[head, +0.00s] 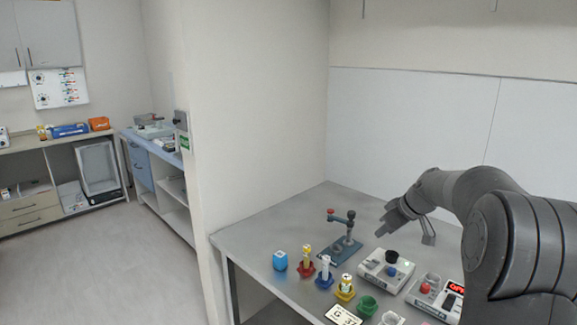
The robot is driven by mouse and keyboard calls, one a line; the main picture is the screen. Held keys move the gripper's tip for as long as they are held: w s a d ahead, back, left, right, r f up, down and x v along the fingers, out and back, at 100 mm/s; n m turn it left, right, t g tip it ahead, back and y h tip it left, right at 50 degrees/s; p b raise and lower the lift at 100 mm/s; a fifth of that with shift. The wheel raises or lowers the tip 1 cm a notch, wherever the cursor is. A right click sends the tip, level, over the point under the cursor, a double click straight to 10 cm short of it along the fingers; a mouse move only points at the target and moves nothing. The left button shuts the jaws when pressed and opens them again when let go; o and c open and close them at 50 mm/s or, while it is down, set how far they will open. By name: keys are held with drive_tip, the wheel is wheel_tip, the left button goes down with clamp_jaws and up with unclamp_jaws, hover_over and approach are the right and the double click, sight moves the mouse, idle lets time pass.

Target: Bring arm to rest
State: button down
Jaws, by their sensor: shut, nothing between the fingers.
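My arm reaches in from the right edge of the head view, over a grey metal table (252,240). My gripper (381,234) is at the arm's end, above the table's back part and in front of the white wall panel. Its fingers are small and dark here, shut with nothing seen between them. It is apart from the things below it. The nearest are a white device with a black knob (393,256) and a small blue stand with a red-ended lever (340,250).
A blue container (280,261), colored cups holding small items, and a green cup (367,306) stand on the table. A device with a red display (455,288) sits partly behind my arm. A wall borders the table's left back. The table's left corner is clear.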

drive_tip(key=s+a+r+m+h, duration=0.1)
drive_tip(key=s+a+r, duration=0.1)
drive_tip(key=s+a, duration=0.25)
drive_tip(key=s+a+r+m+h, duration=0.1)
drive_tip(key=s+a+r, duration=0.2)
drive_tip(key=s, duration=0.3)
drive_tip(key=s+a+f+m, duration=0.1)
drive_tip(key=s+m, duration=0.1)
drive_tip(key=s, duration=0.7)
drive_tip(key=s+a+f+m+h, duration=0.1)
drive_tip(key=s+a, duration=0.1)
drive_tip(key=s, duration=0.7)
drive_tip(key=s+a+f+m+h, duration=0.1)
drive_tip(key=s+m, duration=0.1)
drive_tip(key=s, duration=0.7)
drive_tip(key=shift+s+a+m, duration=0.15)
drive_tip(key=shift+s+m, duration=0.15)
drive_tip(key=shift+s, duration=0.1)
drive_tip(key=c, duration=2.2)
unclamp_jaws()
drive_tip(key=shift+f, duration=0.1)
